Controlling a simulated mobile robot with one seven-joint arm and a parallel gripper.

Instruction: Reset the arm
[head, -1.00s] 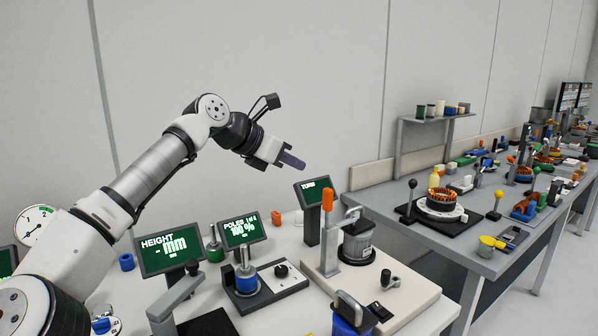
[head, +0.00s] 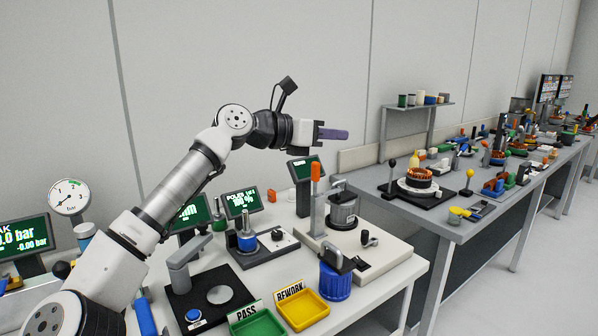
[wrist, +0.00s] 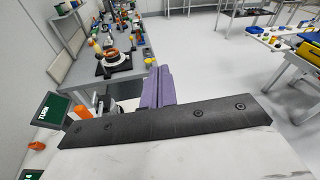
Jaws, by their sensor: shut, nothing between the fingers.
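My gripper (head: 333,134) is raised above the test bench in the head view, with the arm stretched up and to the right. Its purple fingers point right and are pressed together with nothing between them. The shut fingers (wrist: 158,86) also show in the wrist view, beyond the dark gripper bracket (wrist: 165,124). Nothing touches the gripper.
Below stand a clamp fixture with an orange handle (head: 315,172), a blue housing (head: 335,283), a green PASS tray (head: 262,324) and a yellow REWORK tray (head: 303,308). A pressure gauge (head: 69,197) stands left. A second bench (head: 470,225) with several parts is at right.

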